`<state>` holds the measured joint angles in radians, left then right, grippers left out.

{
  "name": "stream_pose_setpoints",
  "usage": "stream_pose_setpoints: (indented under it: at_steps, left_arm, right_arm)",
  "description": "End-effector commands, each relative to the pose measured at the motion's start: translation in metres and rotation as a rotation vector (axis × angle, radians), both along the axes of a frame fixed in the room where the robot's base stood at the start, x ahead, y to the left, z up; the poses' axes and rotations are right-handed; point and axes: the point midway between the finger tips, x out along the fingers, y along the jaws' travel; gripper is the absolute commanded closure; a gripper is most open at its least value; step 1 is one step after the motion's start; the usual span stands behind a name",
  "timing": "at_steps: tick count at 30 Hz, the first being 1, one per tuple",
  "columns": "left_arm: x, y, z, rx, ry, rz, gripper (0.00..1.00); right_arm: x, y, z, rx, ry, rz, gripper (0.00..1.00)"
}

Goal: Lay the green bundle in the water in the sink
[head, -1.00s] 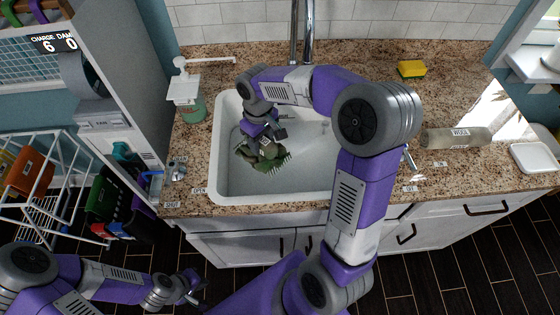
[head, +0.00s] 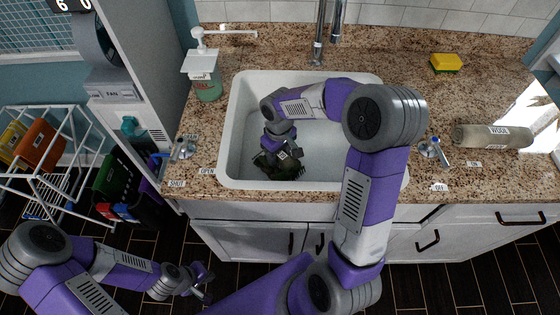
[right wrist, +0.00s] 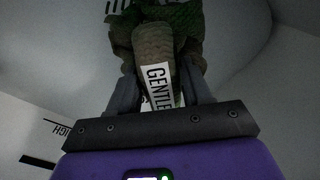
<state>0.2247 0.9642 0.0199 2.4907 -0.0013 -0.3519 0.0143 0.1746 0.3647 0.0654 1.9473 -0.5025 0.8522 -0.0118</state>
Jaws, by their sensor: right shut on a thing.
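The green bundle (head: 279,171) is low inside the white sink (head: 236,150), near its front left. It looks dark there, and I cannot tell how much of it is under water. My right gripper (head: 284,154) reaches down into the sink and is shut on the bundle. In the right wrist view, the right gripper (right wrist: 160,92) has a finger on each side of a brownish-green part labelled GENTLE, with the green mesh (right wrist: 182,20) beyond. My left gripper (head: 203,283) is empty, its fingers apart, low in front of the cabinets.
A tap (head: 320,35) stands behind the sink. A soap dispenser (head: 205,75) is at back left. Valves sit beside the sink, left (head: 184,148) and right (head: 432,150). A yellow sponge (head: 446,63) and a WOOL bottle (head: 490,136) lie on the right counter.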

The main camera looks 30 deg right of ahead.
Motion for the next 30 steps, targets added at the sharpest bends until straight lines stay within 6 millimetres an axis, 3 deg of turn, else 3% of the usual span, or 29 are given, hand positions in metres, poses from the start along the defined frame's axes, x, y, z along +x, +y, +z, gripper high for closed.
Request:
stream_pose_setpoints:
  at_steps: [1,5,17,18,21,23,30]
  left_arm:
    - [0.0,0.0,-0.007,0.0,0.0,0.0,1.0]
    - [0.0,0.0,-0.014,0.0,0.0,0.0,1.0]
    - [0.0,0.0,-0.016,0.0,0.0,0.0,1.0]
    - [0.0,0.0,-0.015,0.0,0.0,0.0,1.0]
    - [0.0,0.0,-0.015,0.0,0.0,0.0,1.0]
    - [0.0,0.0,-0.015,0.0,0.0,0.0,1.0]
    - [0.0,0.0,-0.014,0.0,0.0,0.0,1.0]
  right_arm:
    - [-0.001,0.0,-0.013,0.001,0.003,0.0,0.91]
    - [-0.001,0.0,-0.033,0.001,0.003,-0.002,0.91]
    - [0.0,0.0,-0.037,0.001,0.001,-0.001,0.91]
    - [0.0,0.0,-0.036,0.001,0.001,-0.001,0.47]
    - [0.0,0.0,-0.036,0.001,0.001,-0.001,0.31]
    - [0.0,0.0,-0.036,0.001,0.001,-0.001,0.26]
    - [0.0,0.0,-0.035,0.001,0.001,-0.001,0.26]
